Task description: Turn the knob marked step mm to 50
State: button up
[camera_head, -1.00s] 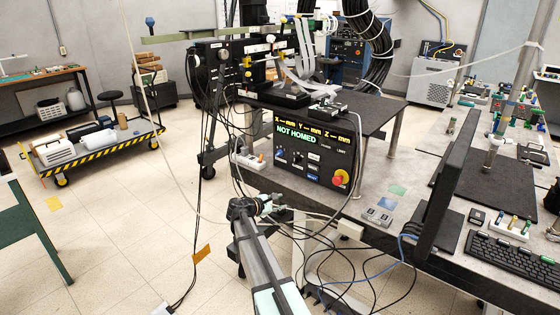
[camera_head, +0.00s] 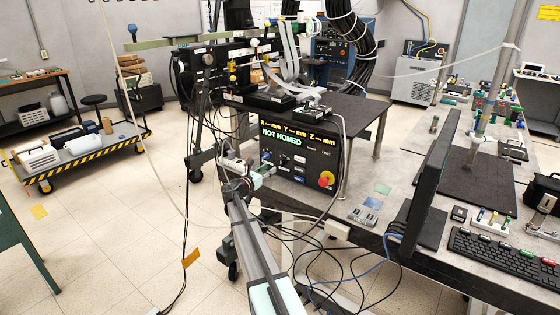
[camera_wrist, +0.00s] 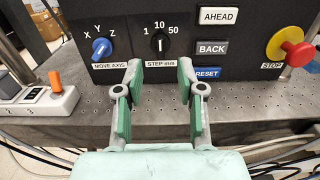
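The step mm knob (camera_wrist: 160,44) is a black knob with a white pointer line, on the black control box. The marks 1, 10 and 50 stand around it. Its pointer is upright, toward the 10. My gripper (camera_wrist: 159,82) is open and empty in the wrist view, its green-padded fingers reaching toward the panel with the knob above and between the fingertips, apart from it. In the head view my gripper (camera_head: 259,178) is at the lower left of the control box (camera_head: 318,160) and hides the panel's lower left. The display reads "NOT HOMED".
A blue move axis knob (camera_wrist: 101,48) is left of the step knob. AHEAD (camera_wrist: 219,16), BACK (camera_wrist: 212,48) and RESET (camera_wrist: 207,73) buttons and a red stop button (camera_wrist: 299,53) are to the right. A power strip (camera_wrist: 40,104) lies at left.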

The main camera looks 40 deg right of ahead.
aim_at(281, 161)
jog(key=p+x, duration=0.2)
jog(key=x, duration=0.7)
jog(key=shift+d, duration=0.2)
jog(key=shift+f, duration=0.1)
grip_shut()
